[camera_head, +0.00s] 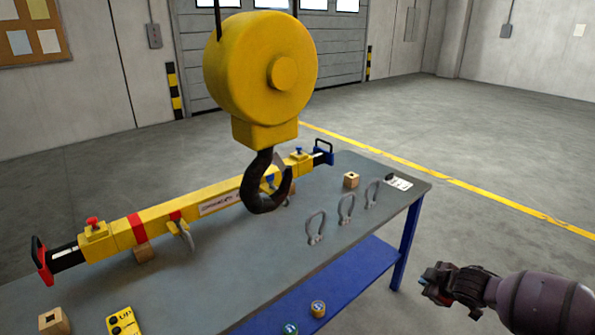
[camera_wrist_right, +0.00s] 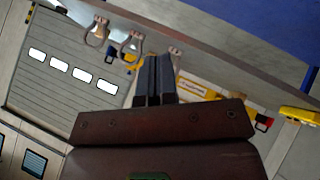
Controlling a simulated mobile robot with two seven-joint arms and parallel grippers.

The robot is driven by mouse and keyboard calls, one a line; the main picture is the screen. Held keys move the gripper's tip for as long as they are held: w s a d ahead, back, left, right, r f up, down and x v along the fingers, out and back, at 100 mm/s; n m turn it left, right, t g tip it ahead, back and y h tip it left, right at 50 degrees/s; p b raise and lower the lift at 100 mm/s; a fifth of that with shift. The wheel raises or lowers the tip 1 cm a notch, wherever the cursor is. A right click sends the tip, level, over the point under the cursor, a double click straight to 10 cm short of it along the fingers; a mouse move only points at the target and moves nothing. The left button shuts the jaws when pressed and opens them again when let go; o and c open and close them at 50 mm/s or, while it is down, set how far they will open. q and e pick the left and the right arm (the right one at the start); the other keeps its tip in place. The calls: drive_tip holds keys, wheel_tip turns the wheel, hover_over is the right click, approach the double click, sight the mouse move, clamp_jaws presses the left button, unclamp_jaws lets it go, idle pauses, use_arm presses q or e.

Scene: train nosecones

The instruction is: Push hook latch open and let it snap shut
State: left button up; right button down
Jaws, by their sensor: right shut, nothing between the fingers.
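A dark crane hook (camera_head: 266,192) hangs below a yellow hook block (camera_head: 258,75) above the table. My right gripper (camera_head: 432,285) is at the lower right, off the table's right side and well apart from the hook. In the right wrist view its fingers (camera_wrist_right: 154,75) are together with nothing between them. The hook cannot be made out in the right wrist view. My left gripper is not in view.
The grey table (camera_head: 240,270) carries a yellow spreader beam (camera_head: 160,216), several shackles (camera_head: 346,208), wooden blocks (camera_head: 351,180) and a yellow remote (camera_head: 123,322). Two small round tins (camera_head: 318,308) sit on the blue lower shelf (camera_head: 345,275). The floor right of the table is clear.

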drive_tip(key=s+a+f+m+y+b, duration=0.1)
drive_tip(key=s+a+f+y, duration=0.1)
drive_tip(key=s+a+f, duration=0.4)
drive_tip(key=s+a+f+m+y+b, duration=0.1)
drive_tip(key=s+a+f+m, duration=0.1)
drive_tip(key=s+a, duration=0.7)
drive_tip(key=s+d+m+t+h, duration=0.1)
drive_tip(key=s+m, duration=0.1)
drive_tip(key=s, duration=0.2)
drive_tip(key=s+d+f+m+h, duration=0.1)
drive_tip(key=s+d+m+h, duration=0.1)
drive_tip(key=s, duration=0.3)
drive_tip(key=s+d+f+m+t+h+b, duration=0.1)
drive_tip(key=s+d+m, duration=0.1)
drive_tip(key=s, duration=0.3)
drive_tip(key=shift+d+m+t+h, duration=0.2)
drive_tip(key=shift+m+t+h, duration=0.1)
drive_tip(key=shift+m+h, duration=0.15)
